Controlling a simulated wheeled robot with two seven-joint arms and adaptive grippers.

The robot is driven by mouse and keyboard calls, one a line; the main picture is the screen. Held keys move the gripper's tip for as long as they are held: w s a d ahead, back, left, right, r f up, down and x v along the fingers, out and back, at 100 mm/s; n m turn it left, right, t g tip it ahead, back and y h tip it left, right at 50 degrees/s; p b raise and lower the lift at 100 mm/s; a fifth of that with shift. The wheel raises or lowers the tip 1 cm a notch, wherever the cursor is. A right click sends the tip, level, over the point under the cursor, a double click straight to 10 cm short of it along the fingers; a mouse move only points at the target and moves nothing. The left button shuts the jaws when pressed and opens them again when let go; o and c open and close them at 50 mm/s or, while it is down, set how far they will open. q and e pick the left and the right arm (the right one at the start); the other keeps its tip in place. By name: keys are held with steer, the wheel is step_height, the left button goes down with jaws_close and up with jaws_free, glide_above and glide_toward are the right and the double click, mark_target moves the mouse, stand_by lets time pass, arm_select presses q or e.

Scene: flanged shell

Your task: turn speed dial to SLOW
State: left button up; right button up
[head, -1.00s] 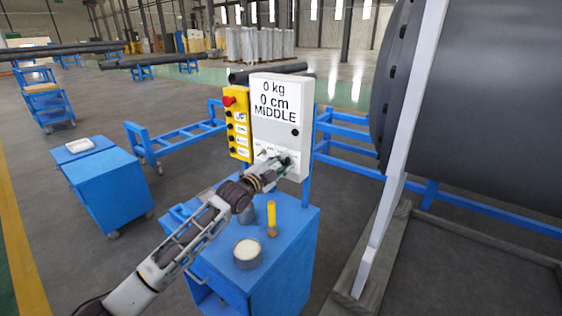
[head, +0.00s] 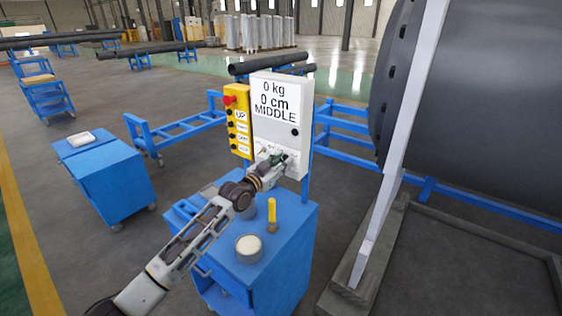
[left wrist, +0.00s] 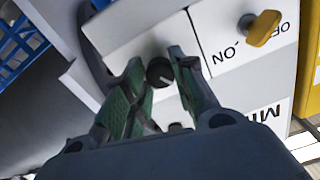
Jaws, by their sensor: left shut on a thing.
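The white control box (head: 283,103) shows "0 kg", "0 cm" and "MIDDLE" on its front. The black speed dial (left wrist: 160,72) is on the lower part of the box front. My left gripper (left wrist: 168,78) is shut on the dial, with a green-padded finger on either side of it; it also shows in the head view (head: 277,163). A white mark shows on a dark part between the fingers. In the head view the gripper covers the dial. My right gripper is in neither view.
A yellow key switch (left wrist: 263,28) marked "OFF" and "ON" is beside the dial. A yellow button panel (head: 238,125) with a red button adjoins the box. A blue cart (head: 285,235) below holds a round tin (head: 249,249) and a yellow-handled tool (head: 272,210).

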arm_select(q)
steer(key=shift+f+n, duration=0.15)
steer(key=shift+n, duration=1.05)
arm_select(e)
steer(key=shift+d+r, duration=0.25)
arm_select(q)
steer(key=o, duration=1)
steer(key=shift+o, duration=0.2)
steer(key=v, duration=1.2)
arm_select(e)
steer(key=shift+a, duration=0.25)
